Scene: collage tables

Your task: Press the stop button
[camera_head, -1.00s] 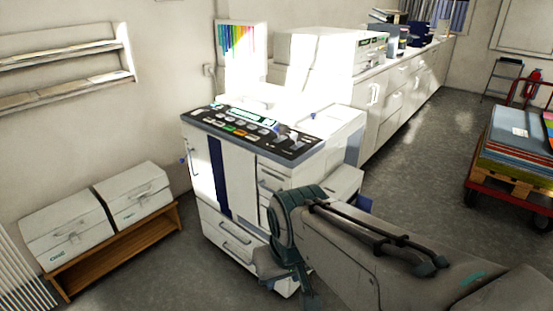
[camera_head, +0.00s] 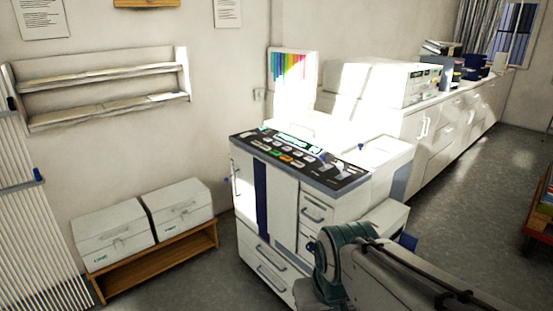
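A white printing machine (camera_head: 282,215) stands in the middle of the view, with a dark sloping control panel (camera_head: 258,145) along its top front edge. The panel carries several small buttons in rows and a lit display. One small orange-red button (camera_head: 285,158) sits among the pale buttons near the panel's front edge, with a green one close by. I cannot read any label, so which is the stop button is not certain. My arm's grey link and teal joint are at the lower right, in front of the machine's lower right part. My gripper is not in view.
Two pale boxes (camera_head: 112,232) sit on a low wooden bench (camera_head: 160,260) left of the machine. A wall shelf (camera_head: 100,85) hangs above them. A long white counter (camera_head: 455,125) runs back on the right. A loaded cart stands at the right edge. Grey floor is open between counter and cart.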

